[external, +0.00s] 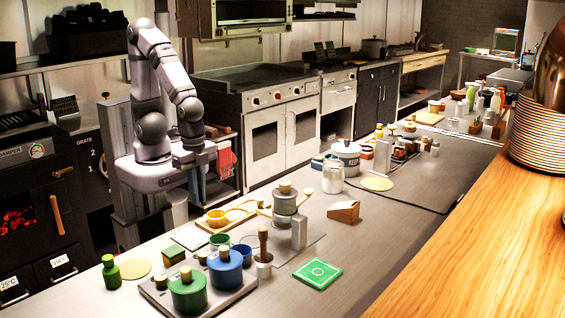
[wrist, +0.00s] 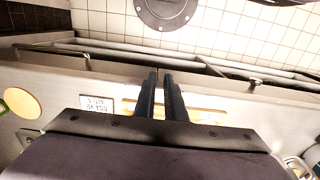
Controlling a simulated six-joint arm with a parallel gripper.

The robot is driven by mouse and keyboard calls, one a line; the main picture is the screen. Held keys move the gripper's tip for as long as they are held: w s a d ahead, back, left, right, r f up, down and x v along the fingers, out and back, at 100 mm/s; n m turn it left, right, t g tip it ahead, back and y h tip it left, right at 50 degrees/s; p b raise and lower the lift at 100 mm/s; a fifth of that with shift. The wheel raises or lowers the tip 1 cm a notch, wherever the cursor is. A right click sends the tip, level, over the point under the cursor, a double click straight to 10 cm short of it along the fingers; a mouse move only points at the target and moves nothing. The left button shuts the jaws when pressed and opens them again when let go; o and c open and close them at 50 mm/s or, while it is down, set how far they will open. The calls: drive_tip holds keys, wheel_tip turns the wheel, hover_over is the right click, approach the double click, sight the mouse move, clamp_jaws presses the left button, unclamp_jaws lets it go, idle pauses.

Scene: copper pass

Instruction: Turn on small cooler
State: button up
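I cannot tell which thing is the small cooler, and no switch on one can be made out. My gripper (external: 195,158) hangs at the end of my arm, at the left of the external view, behind the near counter (external: 385,215) and apart from it. In the wrist view my gripper's two dark fingers (wrist: 160,75) are close together with a narrow gap. Nothing shows between them. Whether this counts as open or shut is unclear. A white label with small dark print (wrist: 97,104) shows below and left of the fingertips, too small to read.
The near counter holds blue and green pots on a grey stand (external: 205,300), a wooden tray (external: 240,212) and a green square mat (external: 318,273). A black oven (external: 30,215) stands at left, a range (external: 275,110) behind. Tiled floor with a round drain (wrist: 166,10) shows beyond the counter.

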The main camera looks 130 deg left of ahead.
drive_tip(key=shift+w+r, duration=0.15)
drive_tip(key=shift+w, duration=0.1)
clamp_jaws()
drive_tip(key=w+a+r+t, duration=0.1)
drive_tip(key=w, duration=0.2)
drive_tip(key=w+a+r+n+t+p, duration=0.1)
drive_tip(key=w+r+t, duration=0.1)
drive_tip(key=w, duration=0.2)
drive_tip(key=w+a+r+n+t+p, duration=0.1)
drive_tip(key=w, duration=0.3)
drive_tip(key=shift+w+r+t, duration=0.2)
drive_tip(key=shift+w+t, duration=0.05)
drive_tip(key=shift+t, duration=0.15)
drive_tip(key=w+a+r+n+t+y+b, duration=0.1)
drive_tip(key=w+a+r+n+t+y, duration=0.15)
drive_tip(key=w+a+n, duration=0.4)
drive_tip(key=w+a+r+n+t+y+b, duration=0.1)
drive_tip(key=w+a+n+t+y+b, duration=0.2)
drive_tip(key=a, duration=0.7)
drive_tip(key=s+a+n+g+y+b, duration=0.2)
drive_tip(key=s+a+n+g+y, duration=0.6)
drive_tip(key=s+a, duration=0.6)
drive_tip(key=a+f+g+y, duration=0.1)
drive_tip(key=a, duration=0.2)
drive_tip(key=shift+a+y, duration=0.15)
drive_tip(key=shift+y, duration=0.2)
drive_tip(key=shift+g, duration=0.25)
